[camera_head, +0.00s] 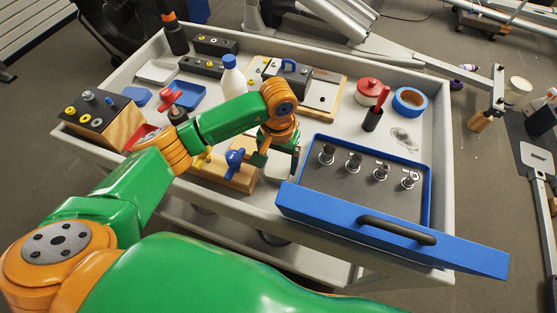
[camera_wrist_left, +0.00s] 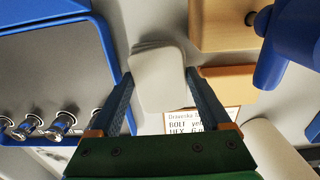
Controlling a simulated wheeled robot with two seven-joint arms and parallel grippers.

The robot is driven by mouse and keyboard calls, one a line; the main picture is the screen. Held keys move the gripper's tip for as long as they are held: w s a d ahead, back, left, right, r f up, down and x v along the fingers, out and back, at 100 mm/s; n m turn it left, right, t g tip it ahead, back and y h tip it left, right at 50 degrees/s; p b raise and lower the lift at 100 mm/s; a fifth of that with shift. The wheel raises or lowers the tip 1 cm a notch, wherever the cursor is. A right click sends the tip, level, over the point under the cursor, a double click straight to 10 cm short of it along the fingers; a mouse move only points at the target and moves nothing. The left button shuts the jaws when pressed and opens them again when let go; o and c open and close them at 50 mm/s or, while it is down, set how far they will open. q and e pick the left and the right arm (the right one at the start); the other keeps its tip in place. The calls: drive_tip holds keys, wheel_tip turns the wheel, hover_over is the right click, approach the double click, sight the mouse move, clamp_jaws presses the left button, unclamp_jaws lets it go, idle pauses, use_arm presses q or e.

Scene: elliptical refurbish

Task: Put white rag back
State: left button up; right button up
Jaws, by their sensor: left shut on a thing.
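My left gripper (camera_head: 270,154) reaches down over the cart between the wooden block with the blue clamp and the blue tray. It is shut on the white rag (camera_wrist_left: 158,70), a pale folded piece between the two fingers in the left wrist view. In the head view the rag (camera_head: 280,166) shows partly below the gripper, beside the blue tray's left edge. Whether it touches the cart top is unclear. My right gripper is not in view.
The blue tray (camera_head: 325,204) with several metal fittings stands right of the gripper. A wooden block (camera_head: 228,173) with a blue clamp (camera_head: 235,160) stands left. A white bottle (camera_head: 232,79), a toolbox, a red container (camera_head: 368,90) and blue tape (camera_head: 409,101) stand farther back. A printed label (camera_wrist_left: 190,121) lies near the rag.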

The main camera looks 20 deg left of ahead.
sight(278, 165)
use_arm(q)
drive_tip(key=shift+f, duration=0.5)
drive_tip(key=shift+f, duration=0.2)
drive_tip(key=o, duration=1)
drive_tip(key=shift+r, duration=0.1)
wheel_tip(278, 165, up, 12)
drive_tip(key=shift+r+b, duration=0.15)
drive_tip(key=shift+b, duration=0.3)
